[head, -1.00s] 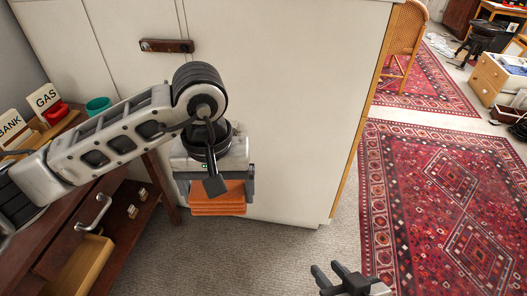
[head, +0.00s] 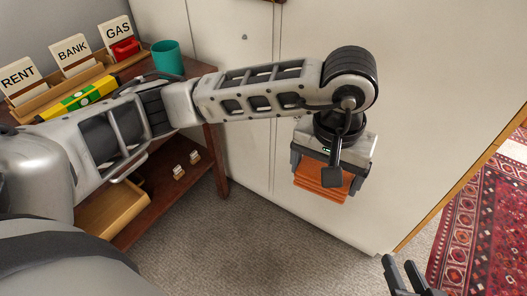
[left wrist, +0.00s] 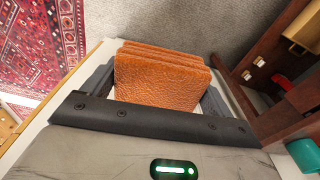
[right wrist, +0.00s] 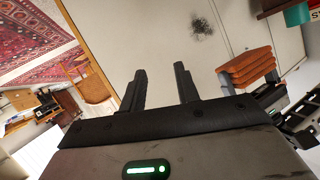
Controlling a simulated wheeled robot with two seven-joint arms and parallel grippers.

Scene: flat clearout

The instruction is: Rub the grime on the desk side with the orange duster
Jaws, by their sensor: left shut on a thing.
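The orange duster (head: 322,180) is a ribbed block. My left gripper (head: 330,172) is shut on it and holds it above the carpet, in front of the pale panel (head: 420,90). In the left wrist view the duster (left wrist: 160,82) sits between the two fingers. A dark scribbly grime patch (right wrist: 202,26) shows on a pale surface in the right wrist view, apart from the duster (right wrist: 246,66). I cannot make out the grime in the head view. My right gripper (head: 403,272) is open and empty at the bottom edge; its two fingers (right wrist: 160,85) stand apart in the right wrist view.
A dark wooden desk (head: 215,165) with an open drawer (head: 112,208) stands at the left. On it are labelled cards (head: 73,50), a teal cup (head: 167,57) and a yellow-green item (head: 80,97). Grey carpet (head: 260,245) is clear below; a red rug (head: 490,230) lies right.

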